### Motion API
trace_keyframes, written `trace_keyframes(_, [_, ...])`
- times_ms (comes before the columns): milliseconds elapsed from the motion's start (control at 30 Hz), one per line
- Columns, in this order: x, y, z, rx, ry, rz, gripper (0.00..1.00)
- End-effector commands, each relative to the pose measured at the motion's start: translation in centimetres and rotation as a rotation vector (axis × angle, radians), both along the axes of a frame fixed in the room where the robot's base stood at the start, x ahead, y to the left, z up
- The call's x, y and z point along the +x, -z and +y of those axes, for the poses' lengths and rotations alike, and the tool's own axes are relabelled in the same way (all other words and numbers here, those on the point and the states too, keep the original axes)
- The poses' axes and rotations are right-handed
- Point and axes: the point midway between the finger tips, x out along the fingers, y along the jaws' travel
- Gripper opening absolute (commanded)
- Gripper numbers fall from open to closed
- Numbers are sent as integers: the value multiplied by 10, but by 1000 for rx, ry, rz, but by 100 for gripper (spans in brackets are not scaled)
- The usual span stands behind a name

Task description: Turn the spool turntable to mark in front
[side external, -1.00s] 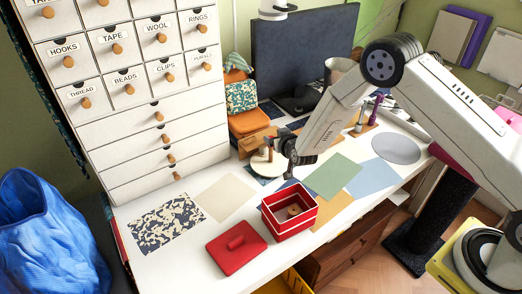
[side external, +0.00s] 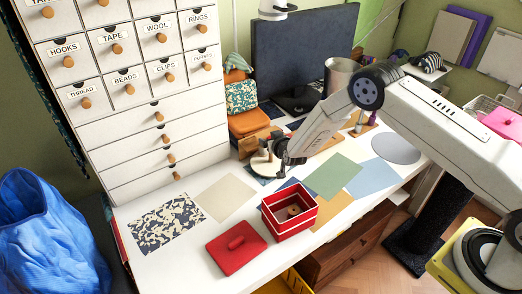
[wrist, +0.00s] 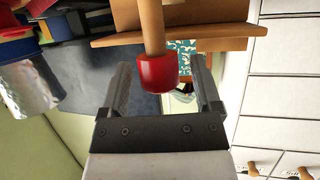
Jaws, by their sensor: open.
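The spool turntable (side external: 262,168) is a pale round disc with a short upright post, standing near the back of the white desk in the side external view. My gripper (side external: 284,158) is at its right edge, partly covering it. In the wrist view my gripper (wrist: 160,72) has its two dark fingers apart. A wooden peg with a red end (wrist: 158,84) shows between or just beyond the fingers; I cannot tell whether it touches either one. The turntable's mark cannot be made out.
An open red box (side external: 289,223) holding a spool and its red lid (side external: 236,248) lie in front. An orange and patterned bag (side external: 243,112) stands behind the turntable. A dark monitor (side external: 303,55) and a metal cylinder (side external: 340,74) are behind. Flat coloured sheets cover the desk.

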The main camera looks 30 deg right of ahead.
Motion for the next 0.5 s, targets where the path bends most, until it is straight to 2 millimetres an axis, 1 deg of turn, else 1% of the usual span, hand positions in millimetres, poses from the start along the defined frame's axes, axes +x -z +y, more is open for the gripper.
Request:
trace_keyframes(233, [0,0,0,0,0,1,81])
trace_keyframes(267, [0,0,0,0,0,1,72])
trace_keyframes(300, [0,0,0,0,0,1,59])
trace_keyframes(367, [0,0,0,0,0,1,40])
trace_keyframes(400, [0,0,0,0,0,1,27])
trace_keyframes(500, [0,0,0,0,0,1,0])
